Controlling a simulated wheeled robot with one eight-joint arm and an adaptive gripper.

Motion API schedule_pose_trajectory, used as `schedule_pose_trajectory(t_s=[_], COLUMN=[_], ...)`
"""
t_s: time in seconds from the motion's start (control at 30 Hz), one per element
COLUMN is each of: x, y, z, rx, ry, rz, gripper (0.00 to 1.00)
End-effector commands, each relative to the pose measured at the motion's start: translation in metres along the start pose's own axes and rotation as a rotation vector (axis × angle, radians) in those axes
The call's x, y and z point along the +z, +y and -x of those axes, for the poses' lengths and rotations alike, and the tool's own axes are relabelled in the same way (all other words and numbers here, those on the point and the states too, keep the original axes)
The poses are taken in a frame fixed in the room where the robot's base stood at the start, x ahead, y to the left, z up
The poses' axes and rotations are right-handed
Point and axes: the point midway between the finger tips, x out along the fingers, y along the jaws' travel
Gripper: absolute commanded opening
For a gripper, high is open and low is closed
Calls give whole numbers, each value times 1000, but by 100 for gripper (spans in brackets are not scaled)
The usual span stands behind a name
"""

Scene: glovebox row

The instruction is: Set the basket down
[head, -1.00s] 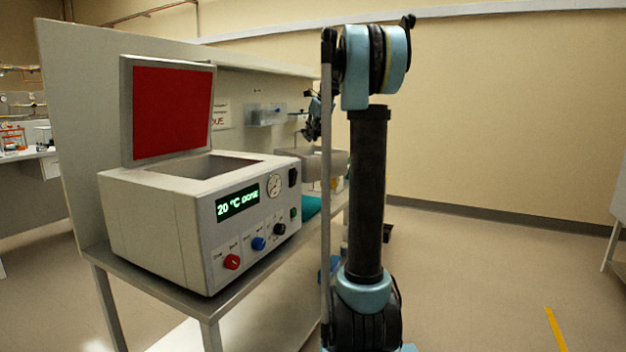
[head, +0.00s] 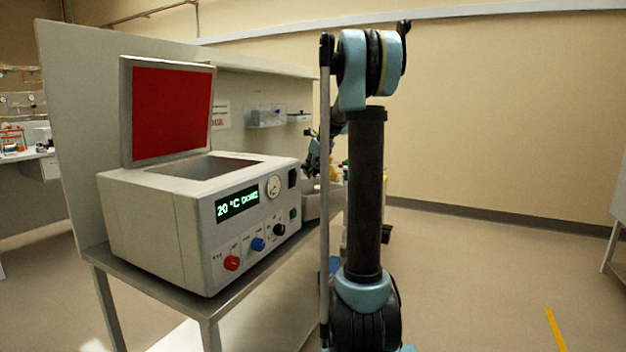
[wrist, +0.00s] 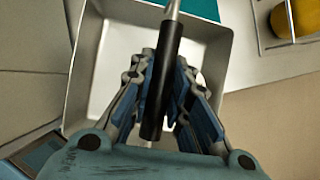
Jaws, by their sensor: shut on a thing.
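The basket is a pale grey, open-topped bin (wrist: 88,75) with a black handle grip (wrist: 157,110) on a metal rod. In the wrist view its inside looks empty where I can see it. My gripper (wrist: 163,65) is shut on the handle, with a finger on each side of it. In the head view the basket (head: 318,205) is low beside the bath machine, partly hidden by my arm. My gripper (head: 311,165) is small there, above the basket. A teal mat (wrist: 202,8) shows past the basket's far edge. I cannot tell whether the basket touches the surface below.
The bath machine (head: 150,225), with its red-lined lid (head: 172,112) up, stands on the bench to the left. Its display reads 20 °C DONE. A clear-sided holder with a yellow object (wrist: 297,18) is right of the basket. A panel (head: 85,110) rises behind the bench.

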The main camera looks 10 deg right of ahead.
Motion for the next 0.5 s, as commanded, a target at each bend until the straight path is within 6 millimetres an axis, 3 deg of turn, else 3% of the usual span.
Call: schedule_pose_trajectory(t_s=[0.2, 0.4, 0.43, 0.5], x=[-12, -13, -14, -14], y=[0, -1, -1, -2], z=[-22, -23, -23, -23], rx=[0, -1, -1, -1], ry=[0, 0, 1, 0], rz=[0, -1, -1, -2], gripper=[0, 0, 19, 35])
